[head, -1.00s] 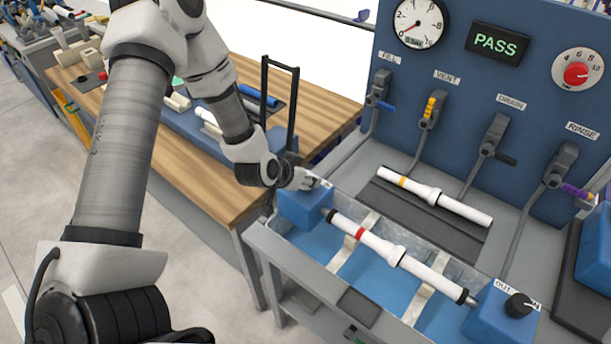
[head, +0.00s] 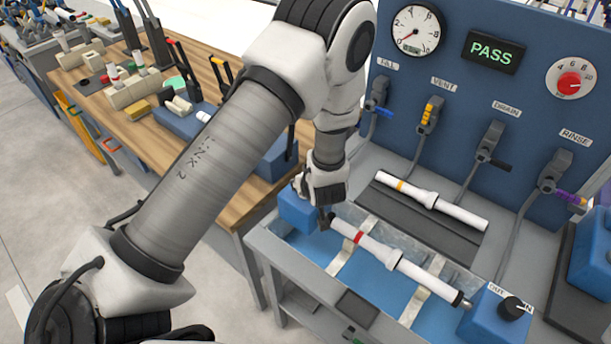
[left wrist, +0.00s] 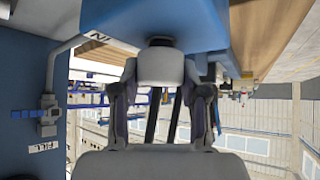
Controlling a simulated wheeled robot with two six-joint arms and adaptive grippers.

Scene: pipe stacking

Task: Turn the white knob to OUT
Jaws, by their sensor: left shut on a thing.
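The white knob (left wrist: 160,68) is in the left wrist view, on a dark collar against a blue block, with a partly visible label ending in N beside it. My left gripper (left wrist: 160,92) has a finger on each side of the knob and is shut on it. In the head view my left gripper (head: 323,192) is at the left blue block (head: 297,212) at the tank's end and hides the knob. Its setting cannot be read. My right gripper is not in view.
A white pipe with a red band (head: 378,250) lies across the tank (head: 343,292). The right block (head: 490,318) carries a black knob (head: 514,308). Another white pipe (head: 430,200) lies behind on a dark mat. The panel display (head: 491,49) reads PASS.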

